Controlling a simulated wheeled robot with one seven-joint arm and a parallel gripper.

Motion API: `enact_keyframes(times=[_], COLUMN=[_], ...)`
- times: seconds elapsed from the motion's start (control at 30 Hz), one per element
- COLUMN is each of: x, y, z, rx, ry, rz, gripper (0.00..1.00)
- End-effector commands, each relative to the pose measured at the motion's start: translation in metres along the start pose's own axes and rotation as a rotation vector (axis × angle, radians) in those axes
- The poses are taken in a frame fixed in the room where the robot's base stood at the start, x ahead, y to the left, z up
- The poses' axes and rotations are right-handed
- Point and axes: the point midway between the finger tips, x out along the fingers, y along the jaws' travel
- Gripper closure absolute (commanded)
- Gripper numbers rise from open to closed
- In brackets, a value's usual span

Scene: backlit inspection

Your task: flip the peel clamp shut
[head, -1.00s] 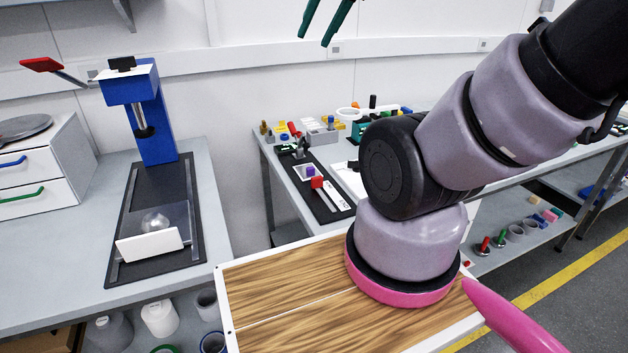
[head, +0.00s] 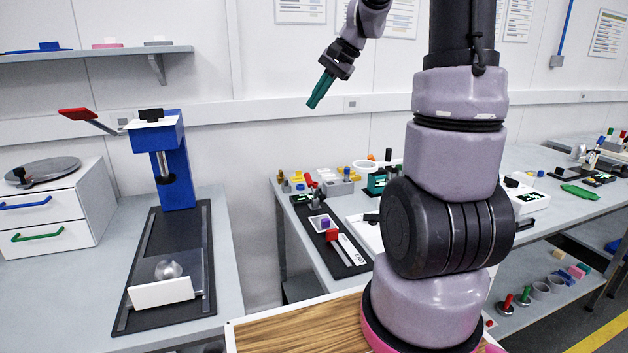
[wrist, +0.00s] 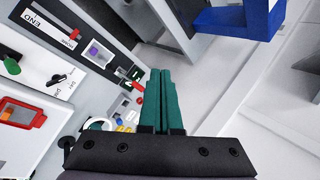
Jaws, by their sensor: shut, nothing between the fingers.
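What looks like the peel clamp (head: 315,196), a small metal and dark clamp with a red handle (head: 309,181), sits at the far end of a black strip fixture on the middle bench. The handle stands raised and tilted in the head view. In the wrist view the red handle (wrist: 138,86) shows just left of my fingers. My gripper (head: 319,90) has green fingers, shut and empty, high in the air in front of the wall, apart from the clamp. Its fingers also show in the wrist view (wrist: 162,98). The clamp's lower parts are too small to tell.
The black strip holds a purple cube (head: 325,224) in a white tray and a red block (head: 332,236). A blue press (head: 175,165) stands on the left bench. Air around my gripper is clear.

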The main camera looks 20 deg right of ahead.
Motion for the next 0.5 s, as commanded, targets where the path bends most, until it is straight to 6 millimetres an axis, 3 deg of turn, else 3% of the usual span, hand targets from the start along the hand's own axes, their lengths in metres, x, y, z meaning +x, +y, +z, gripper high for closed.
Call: enact_keyframes(times=[0.03, 0.27, 0.5], x=[0.012, 0.064, 0.127], y=[0.001, 0.009, 0.037], z=[-0.018, -0.089, -0.16], rx=[0.04, 0.206, 0.376], ry=[-0.018, -0.089, -0.15], rz=[-0.003, -0.042, -0.089], gripper=[1.0, 1.0, 1.0])
